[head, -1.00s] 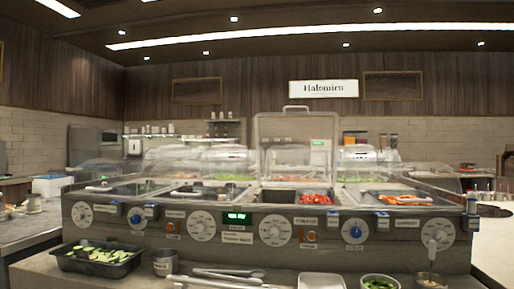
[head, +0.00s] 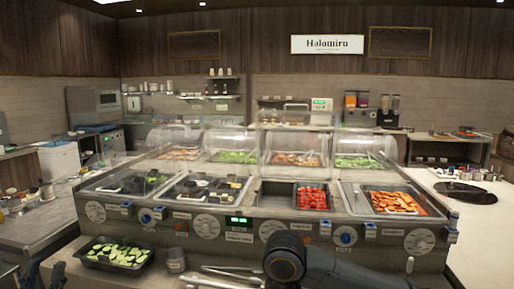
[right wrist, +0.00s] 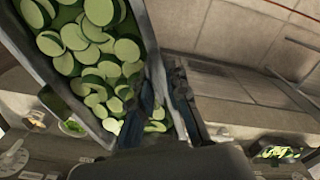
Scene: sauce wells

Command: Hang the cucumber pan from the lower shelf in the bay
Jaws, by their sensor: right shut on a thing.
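In the right wrist view a deep pan of cucumber slices (right wrist: 52,73) fills the upper left, tilted in the picture. My right gripper (right wrist: 168,88) is shut on its side rim. The held pan and this gripper do not show in the head view. The prep station has a well with an open grey part (head: 275,196) beside red tomatoes (head: 312,197). My left gripper (head: 32,273) shows only as a dark shape at the lower left edge; its jaws are unclear.
A second black pan of cucumber slices (head: 115,252) sits on the front ledge, next to a metal cup (head: 176,260). Tongs (head: 225,274) lie on the ledge. My dark arm link crosses the bottom centre. Clear covers (head: 297,150) stand behind the wells.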

